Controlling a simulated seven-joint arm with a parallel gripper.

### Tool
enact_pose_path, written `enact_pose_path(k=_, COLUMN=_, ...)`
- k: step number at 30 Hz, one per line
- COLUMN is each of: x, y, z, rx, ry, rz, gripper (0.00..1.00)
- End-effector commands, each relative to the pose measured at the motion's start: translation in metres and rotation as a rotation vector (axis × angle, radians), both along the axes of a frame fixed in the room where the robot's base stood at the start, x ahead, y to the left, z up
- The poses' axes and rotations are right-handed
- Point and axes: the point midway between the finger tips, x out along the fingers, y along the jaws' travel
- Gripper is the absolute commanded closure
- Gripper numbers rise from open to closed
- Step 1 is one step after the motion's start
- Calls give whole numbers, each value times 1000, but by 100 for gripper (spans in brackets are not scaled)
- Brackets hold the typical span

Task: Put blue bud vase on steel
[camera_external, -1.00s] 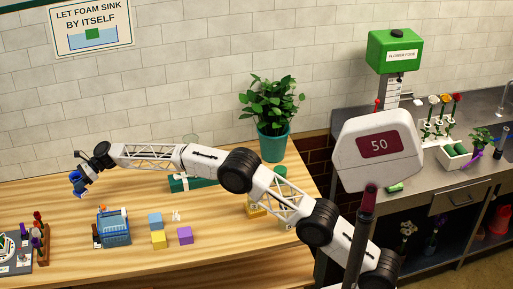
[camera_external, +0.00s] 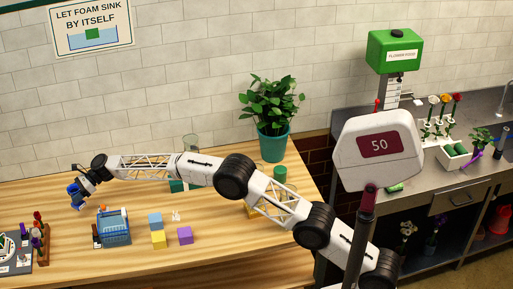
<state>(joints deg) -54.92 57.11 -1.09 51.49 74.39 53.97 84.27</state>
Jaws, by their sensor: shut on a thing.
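My gripper (camera_external: 76,194) is at the far left, above the back left part of the wooden bench. It is shut on a small blue thing (camera_external: 74,190), which looks like the blue bud vase. The thing is small and partly covered by the fingers, so its outline and tilt are hard to tell. The steel counter (camera_external: 428,180) is on the right side of the room, far from my gripper, with its left part behind the scale-like display.
A white display reading 50 (camera_external: 378,170) blocks part of the counter.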

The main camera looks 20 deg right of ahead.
Motion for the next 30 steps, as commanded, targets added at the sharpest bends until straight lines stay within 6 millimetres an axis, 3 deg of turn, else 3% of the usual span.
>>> enact_pose_path(k=6, x=0, y=0, z=-19, rx=1, ry=0, rz=0, gripper=93)
enact_pose_path(k=20, x=0, y=0, z=-26, rx=1, ry=0, rz=0, gripper=93)
enact_pose_path(k=30, x=0, y=0, z=-65, rx=0, ry=1, rz=1, gripper=93)
